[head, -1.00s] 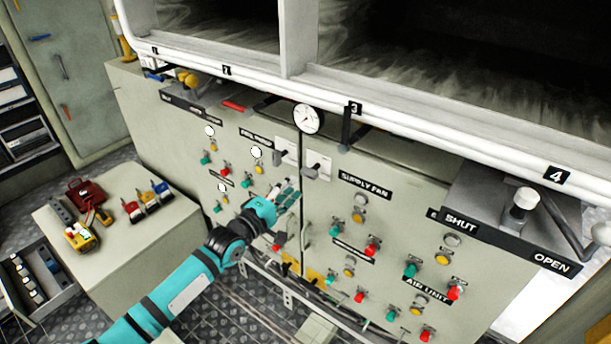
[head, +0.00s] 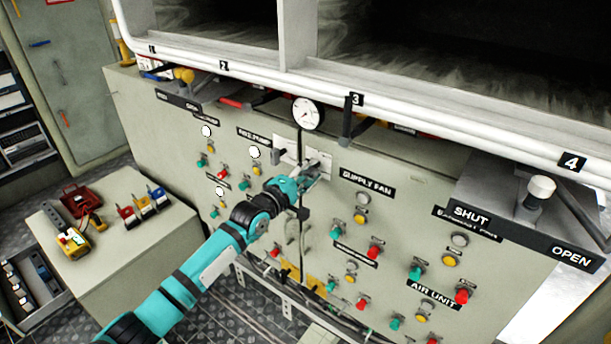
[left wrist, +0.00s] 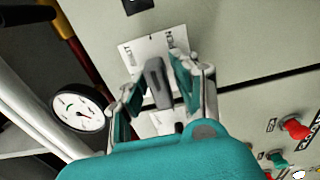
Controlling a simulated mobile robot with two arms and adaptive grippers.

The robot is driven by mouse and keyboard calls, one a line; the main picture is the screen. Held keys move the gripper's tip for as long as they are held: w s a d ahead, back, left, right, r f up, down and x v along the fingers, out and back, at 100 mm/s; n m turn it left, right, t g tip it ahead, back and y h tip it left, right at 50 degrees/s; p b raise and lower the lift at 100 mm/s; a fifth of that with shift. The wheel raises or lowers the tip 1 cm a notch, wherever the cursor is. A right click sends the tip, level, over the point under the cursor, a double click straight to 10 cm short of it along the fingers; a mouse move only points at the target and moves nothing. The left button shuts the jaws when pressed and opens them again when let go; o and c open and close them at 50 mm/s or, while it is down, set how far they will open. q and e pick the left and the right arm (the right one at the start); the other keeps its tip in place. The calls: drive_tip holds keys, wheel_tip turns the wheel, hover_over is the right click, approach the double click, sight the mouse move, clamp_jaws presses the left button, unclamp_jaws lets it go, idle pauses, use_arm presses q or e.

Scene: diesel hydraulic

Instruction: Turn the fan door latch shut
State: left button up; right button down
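The fan door latch is a dark grey handle (left wrist: 158,82) on a white marked plate (left wrist: 150,52), right of the door seam beside the SUPPLY FAN label (head: 367,182). In the left wrist view, the handle lies between the two fingers of my left gripper (left wrist: 153,88), with gaps visible on both sides. My left gripper is open. In the head view my left gripper (head: 312,176) is at the latch plate (head: 321,160) and partly covers the handle. The plate's lettering is too small to read surely. My right gripper is not in view.
A second grey latch (head: 280,156) sits left of the seam, close by. A round gauge (head: 306,114) and a white pipe (head: 395,127) are above. Buttons and lamps cover the panel below. A low cabinet (head: 110,245) with tools stands at left.

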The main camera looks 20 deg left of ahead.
use_arm(q)
clamp_jaws()
drive_tip(key=n, duration=0.4)
drive_tip(key=shift+d+f, duration=0.1)
drive_tip(key=n, duration=1.2)
drive_tip(key=shift+n, duration=0.3)
drive_tip(key=shift+c, duration=1)
unclamp_jaws()
drive_tip(key=shift+n, duration=0.4)
drive_tip(key=o, duration=0.5)
drive_tip(key=shift+s, duration=0.15)
